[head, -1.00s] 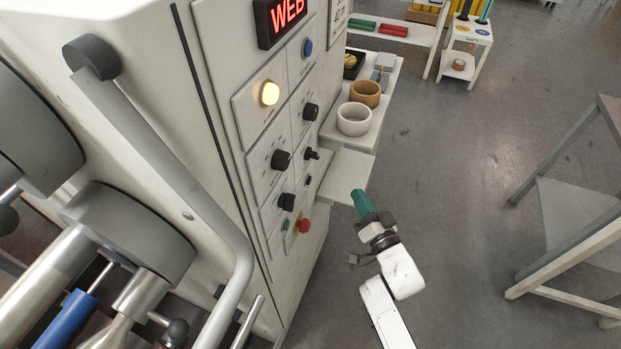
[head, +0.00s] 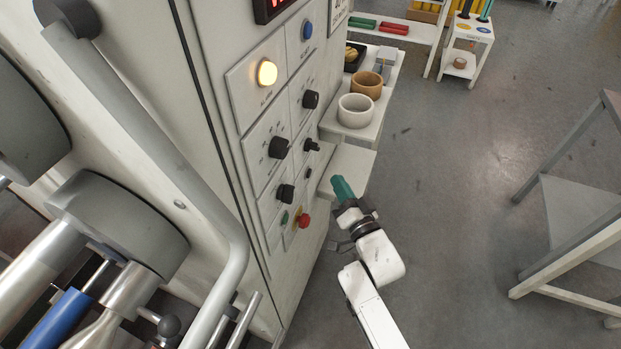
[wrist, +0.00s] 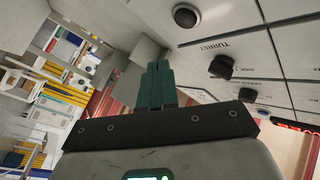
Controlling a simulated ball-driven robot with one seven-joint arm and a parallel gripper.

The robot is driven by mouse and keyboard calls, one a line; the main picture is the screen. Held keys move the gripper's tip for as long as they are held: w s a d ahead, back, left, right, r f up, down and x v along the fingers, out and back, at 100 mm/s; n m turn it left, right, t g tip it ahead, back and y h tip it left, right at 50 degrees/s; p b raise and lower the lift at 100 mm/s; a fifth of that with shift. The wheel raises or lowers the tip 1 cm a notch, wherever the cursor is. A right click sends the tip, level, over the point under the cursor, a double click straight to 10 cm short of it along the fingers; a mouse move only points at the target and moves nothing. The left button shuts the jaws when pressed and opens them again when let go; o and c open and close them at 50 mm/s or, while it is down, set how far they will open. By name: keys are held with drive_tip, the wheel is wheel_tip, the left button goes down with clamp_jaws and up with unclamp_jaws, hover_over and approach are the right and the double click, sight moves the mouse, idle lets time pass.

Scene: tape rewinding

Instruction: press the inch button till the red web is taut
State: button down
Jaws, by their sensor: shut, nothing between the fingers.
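The control panel (head: 262,125) on the pale machine carries a lit yellow lamp (head: 267,73), a blue button (head: 307,29), several black knobs, a small green button (head: 284,217) and a red button (head: 303,221). A small dark button (head: 308,174) sits between the lower knobs. I cannot read which control is the inch button. My gripper (head: 342,187), with green fingers, is shut and empty, right of the panel's lower part and apart from it. In the wrist view its fingers (wrist: 158,70) point past a dark round button (wrist: 187,17) and a knob marked "TURRET" (wrist: 223,67). I cannot make out the red web.
A bent grey rail (head: 165,135) and rollers (head: 120,225) stand at the left. Side shelves hold a white ring (head: 356,110) and a brown ring (head: 366,85). A grey-topped table (head: 585,220) stands at the right. Open floor lies between.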

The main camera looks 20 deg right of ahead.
sight(309, 174)
drive_tip(key=w+a+b, duration=0.2)
drive_tip(key=a, duration=0.1)
idle(2.2)
drive_tip(key=shift+w+a, duration=0.25)
drive_tip(key=shift+a, duration=0.05)
drive_tip(key=shift+w+a+r+p, duration=0.1)
drive_tip(key=shift+w+a+p, duration=0.15)
drive_tip(key=shift+a+p, duration=0.1)
idle(0.7)
drive_tip(key=shift+s+d, duration=0.1)
drive_tip(key=shift+d, duration=0.05)
drive_tip(key=shift+s+d+b, duration=0.4)
drive_tip(key=shift+d+b, duration=0.1)
drive_tip(key=shift+b, duration=0.55)
